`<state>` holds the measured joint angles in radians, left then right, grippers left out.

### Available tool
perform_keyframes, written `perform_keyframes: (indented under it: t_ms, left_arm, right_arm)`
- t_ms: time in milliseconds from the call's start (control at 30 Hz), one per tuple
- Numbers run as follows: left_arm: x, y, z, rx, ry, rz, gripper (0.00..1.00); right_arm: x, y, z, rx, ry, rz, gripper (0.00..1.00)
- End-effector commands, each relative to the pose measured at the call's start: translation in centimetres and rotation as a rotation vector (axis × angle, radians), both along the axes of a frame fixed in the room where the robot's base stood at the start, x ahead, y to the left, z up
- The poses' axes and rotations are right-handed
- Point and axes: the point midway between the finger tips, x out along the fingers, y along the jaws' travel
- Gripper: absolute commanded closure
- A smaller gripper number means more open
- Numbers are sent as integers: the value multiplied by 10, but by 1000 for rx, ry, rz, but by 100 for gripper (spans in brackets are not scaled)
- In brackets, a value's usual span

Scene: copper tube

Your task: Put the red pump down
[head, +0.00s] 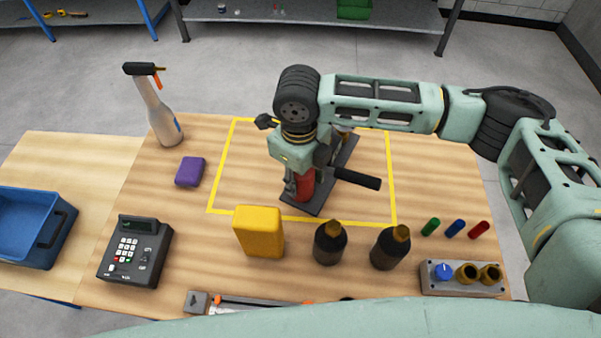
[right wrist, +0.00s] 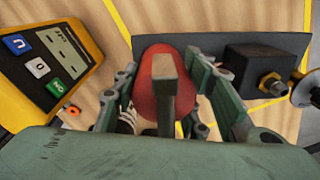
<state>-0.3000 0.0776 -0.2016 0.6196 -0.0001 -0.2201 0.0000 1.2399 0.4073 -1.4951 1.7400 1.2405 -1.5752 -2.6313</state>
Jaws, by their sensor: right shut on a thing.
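The red pump (head: 304,186) is at the middle of the table, within the yellow taped rectangle (head: 216,178). It has a dark base plate (head: 345,160) and a black handle or pipe pointing right. My right gripper (head: 303,168) comes down from above and is shut on the pump. In the right wrist view the red body (right wrist: 150,85) sits between the two green fingers (right wrist: 160,75). The arm hides much of the pump's top. I cannot tell whether the base touches the table or hangs just above it. My left gripper is not in view.
A yellow meter (head: 258,232) and two dark bottles (head: 329,243) stand just in front of the rectangle. A spray bottle (head: 160,110), purple block (head: 189,172), keypad device (head: 135,252) and blue bin (head: 30,228) are left. Coloured pegs (head: 455,228) and a holder block (head: 460,278) are front right.

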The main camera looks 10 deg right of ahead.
Motion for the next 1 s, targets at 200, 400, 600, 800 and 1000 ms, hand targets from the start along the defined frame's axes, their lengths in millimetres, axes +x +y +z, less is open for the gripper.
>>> perform_keyframes:
  t_ms: [200, 400, 600, 800, 1000]
  left_arm:
    - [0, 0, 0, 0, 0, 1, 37]
    - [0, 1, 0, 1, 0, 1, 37]
    - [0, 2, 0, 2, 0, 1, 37]
    - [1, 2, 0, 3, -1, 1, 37]
    - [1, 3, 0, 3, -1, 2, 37]
  right_arm:
    - [0, 0, -5, -1, -1, 0, 59]
    - [1, 0, -4, 0, -1, 0, 42]
    - [1, -1, -3, -1, -4, -1, 41]
    - [2, -1, -3, -1, -4, -2, 41]
    - [3, -1, 11, 0, -8, -2, 41]
